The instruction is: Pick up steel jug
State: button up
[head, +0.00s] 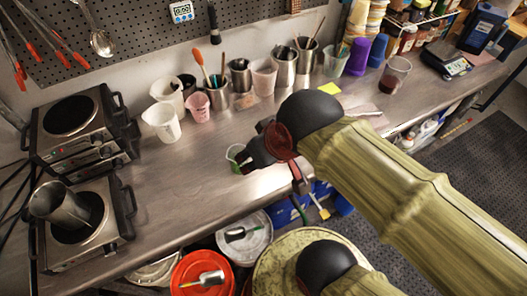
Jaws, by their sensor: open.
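A steel jug (62,208) stands on the burner of the nearer hot plate (78,222) at the lower left. Its open top faces up and left; no handle can be made out. My gripper (250,158) is over the front edge of the steel counter, near the middle of the picture. It is open, and well to the right of the jug. My arm hides part of the gripper and the counter behind it.
A second hot plate (78,125) stands behind the jug. White and pink pitchers (162,121) and steel cups holding tools (285,65) line the back of the counter (175,190). The counter between hot plates and gripper is clear. Buckets, one with a red lid (200,272), stand below the front edge.

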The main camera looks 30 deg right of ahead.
aim_at(53, 202)
jog(key=u, duration=1.45)
jog(key=j+z, duration=0.25)
jog(key=z, duration=0.2)
